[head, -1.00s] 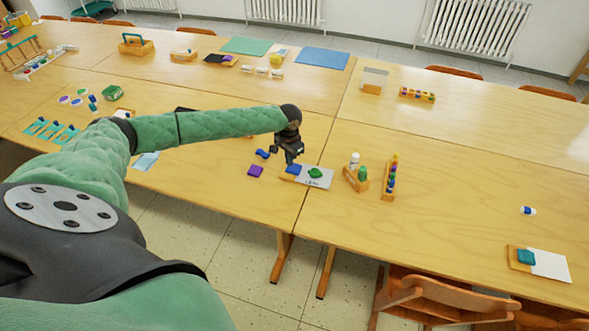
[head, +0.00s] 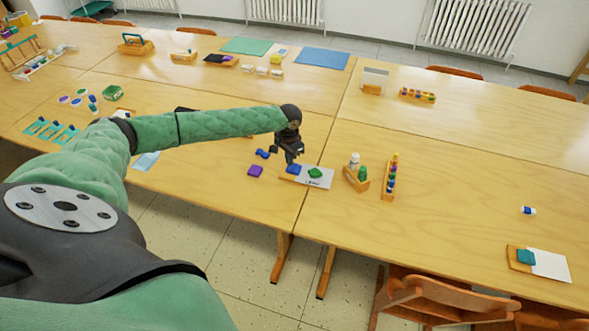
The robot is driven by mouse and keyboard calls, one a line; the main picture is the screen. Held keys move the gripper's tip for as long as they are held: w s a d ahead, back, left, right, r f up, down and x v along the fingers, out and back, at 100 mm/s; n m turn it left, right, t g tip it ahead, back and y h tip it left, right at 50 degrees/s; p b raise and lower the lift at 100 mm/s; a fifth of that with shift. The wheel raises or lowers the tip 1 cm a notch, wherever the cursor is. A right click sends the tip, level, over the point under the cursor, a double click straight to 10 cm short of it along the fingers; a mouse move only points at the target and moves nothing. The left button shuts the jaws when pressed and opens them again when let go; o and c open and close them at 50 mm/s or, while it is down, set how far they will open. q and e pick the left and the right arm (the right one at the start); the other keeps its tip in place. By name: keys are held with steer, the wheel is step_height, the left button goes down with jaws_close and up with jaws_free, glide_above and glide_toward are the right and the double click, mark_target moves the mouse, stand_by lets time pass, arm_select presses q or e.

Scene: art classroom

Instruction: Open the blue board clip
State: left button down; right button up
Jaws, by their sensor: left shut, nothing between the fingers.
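A blue clip-like piece (head: 293,169) sits at the left end of a light grey board (head: 322,183) near the table's front edge, beside a green piece (head: 315,173). This looks like the blue board clip; at this size I cannot tell whether it is open. My left gripper (head: 291,161) is shut and empty, pointing down just above and behind the blue piece. I cannot tell whether they touch. My right gripper is not in view.
A dark blue piece (head: 262,153) and a purple block (head: 255,171) lie left of the board. A wooden holder (head: 356,178) and a peg rack (head: 390,177) stand to its right. A teal clip (head: 526,257) lies far right.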

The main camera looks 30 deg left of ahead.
arm_select(q)
steer(key=shift+f, duration=0.9)
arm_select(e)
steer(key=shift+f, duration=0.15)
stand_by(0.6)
arm_select(q)
steer(key=shift+s, duration=0.1)
steer(key=shift+r+p, duration=0.35)
steer(key=shift+r, duration=0.1)
steer(key=shift+r+p, duration=0.75)
steer(key=shift+r, duration=0.05)
steer(key=shift+r+p, duration=1)
steer(key=shift+r, duration=0.1)
steer(key=shift+r+p, duration=1)
steer(key=shift+r, duration=0.1)
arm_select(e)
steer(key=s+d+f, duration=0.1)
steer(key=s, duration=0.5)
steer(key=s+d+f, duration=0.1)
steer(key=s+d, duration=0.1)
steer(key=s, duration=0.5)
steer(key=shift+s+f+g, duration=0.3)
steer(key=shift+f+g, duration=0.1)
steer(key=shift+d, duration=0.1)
